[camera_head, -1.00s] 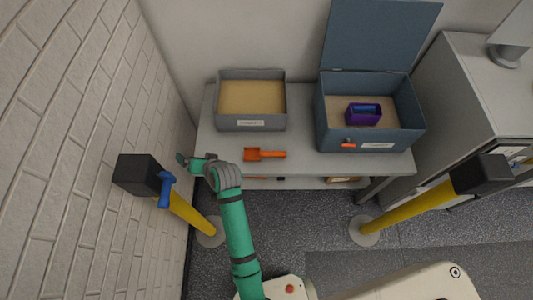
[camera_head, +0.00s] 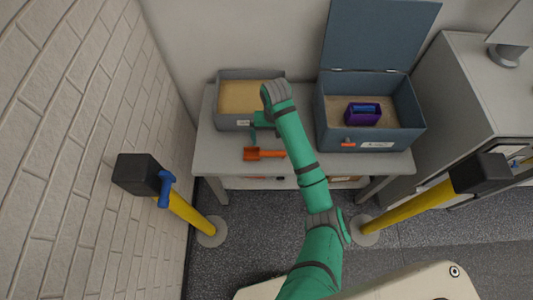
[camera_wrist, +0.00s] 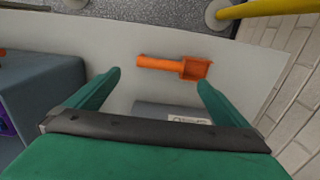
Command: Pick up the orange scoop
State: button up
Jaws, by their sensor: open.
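The orange scoop (camera_head: 262,153) lies flat on the grey table (camera_head: 222,158), near its front edge and in front of the sand-filled tray. Its handle points right in the head view. In the wrist view the scoop (camera_wrist: 175,66) shows whole, with its handle to the left and its open bowl to the right. My gripper (camera_wrist: 158,80) is open, with its two green fingers apart and nothing between them. In the head view my gripper (camera_head: 256,132) is near the front wall of the tray, just behind the scoop and partly hidden by my wrist. I see no contact with the scoop.
A grey tray of sand (camera_head: 281,96) stands at the table's back left. A blue-grey open-lidded box (camera_head: 412,124) with a purple-blue item (camera_head: 364,115) stands right. Yellow posts (camera_head: 192,214) flank the table's front. The tabletop left of the scoop is clear.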

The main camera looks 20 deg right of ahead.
aim_at(273, 152)
jog(key=shift+w+f, duration=0.2)
jog(key=shift+f, duration=4.85)
jog(key=shift+c, duration=0.6)
jog(key=c, duration=0.9)
